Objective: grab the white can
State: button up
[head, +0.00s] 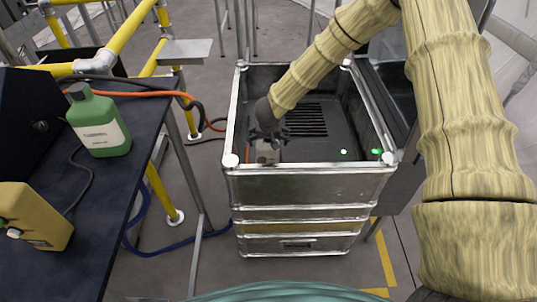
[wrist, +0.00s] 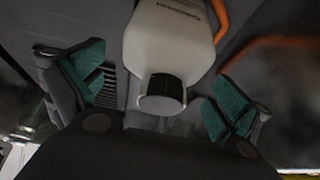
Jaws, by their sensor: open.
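The white can (wrist: 168,40) shows in the wrist view as a white container with dark lettering and a black cap facing my gripper. In the head view a small pale part of it (head: 266,153) shows inside the metal crate, at the near left corner; the rest is hidden by my gripper and the crate wall. My gripper (head: 268,134) is down inside the crate, just above the can. In the wrist view my gripper (wrist: 157,92) is open, with one green-padded finger on each side of the cap and a gap on both sides.
The silver-rimmed crate (head: 310,185) has walls close around my gripper. An orange strip (wrist: 222,18) lies beside the can. Yellow railing (head: 128,28) stands behind.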

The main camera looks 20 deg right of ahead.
jog(key=shift+w+f, duration=0.25)
jog(key=shift+f, duration=0.3)
jog(key=c, duration=1.9)
